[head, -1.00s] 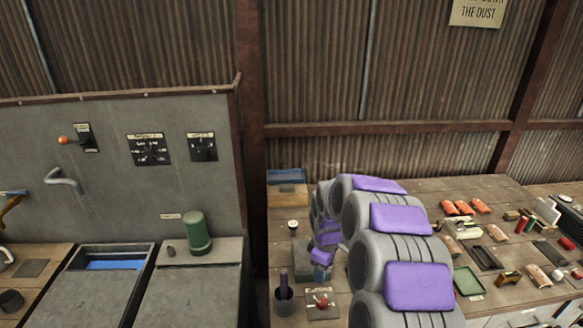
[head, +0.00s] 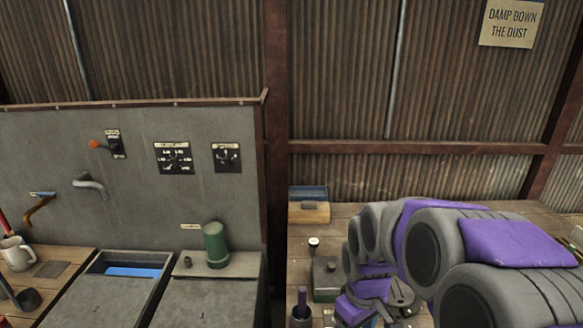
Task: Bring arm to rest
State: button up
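My arm of grey and purple links is folded at the lower right of the head view, above the wooden workbench (head: 345,212). Its end, my gripper (head: 398,298), shows low in the picture, to the right of a small dark box on the bench. Grey finger-like parts show there, but the picture is too small to tell whether they are apart or together. I see no object clearly held. The nearer arm links hide much of the bench to the right.
A green cylinder (head: 216,245) stands on the grey cabinet to the left. A dark box (head: 325,278), a cup with a purple-handled tool (head: 301,312) and a blue-and-tan box (head: 309,206) stand on the bench. A mug (head: 16,254) is at far left.

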jog(key=s+f+m+g+b, duration=0.1)
jog(key=s+m+b, duration=0.2)
jog(key=s, duration=2)
jog(key=m, duration=0.3)
jog(key=shift+d+m+b, duration=0.3)
jog(key=shift+b, duration=0.05)
